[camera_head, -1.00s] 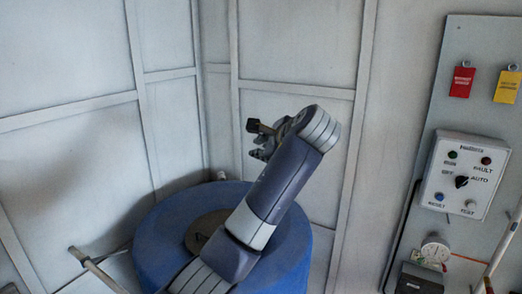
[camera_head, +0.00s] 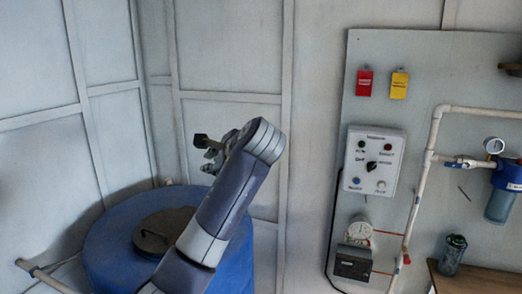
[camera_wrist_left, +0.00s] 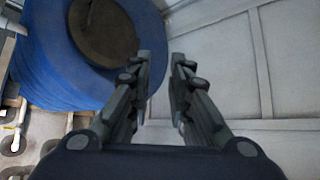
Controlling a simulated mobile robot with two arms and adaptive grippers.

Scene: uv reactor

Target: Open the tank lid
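The blue tank (camera_head: 110,245) stands at the lower left in the head view, with a round dark brown lid (camera_head: 160,231) on its top. The lid lies flat on the tank, and my left arm hides part of the tank. My left gripper (camera_head: 205,150) is raised above and behind the tank's right side. In the left wrist view the left gripper (camera_wrist_left: 163,58) is open, with a gap between its fingers and nothing in it. The tank (camera_wrist_left: 50,65) and lid (camera_wrist_left: 103,30) show there at upper left, apart from the fingers. My right gripper is not in view.
A grey panel on the right wall holds a control box (camera_head: 372,162), red tag (camera_head: 364,83), yellow tag (camera_head: 399,85), white pipes (camera_head: 418,185) and a blue filter (camera_head: 503,190). A green-lidded jar (camera_head: 452,254) stands on a wooden surface at lower right. Bare walls surround the tank.

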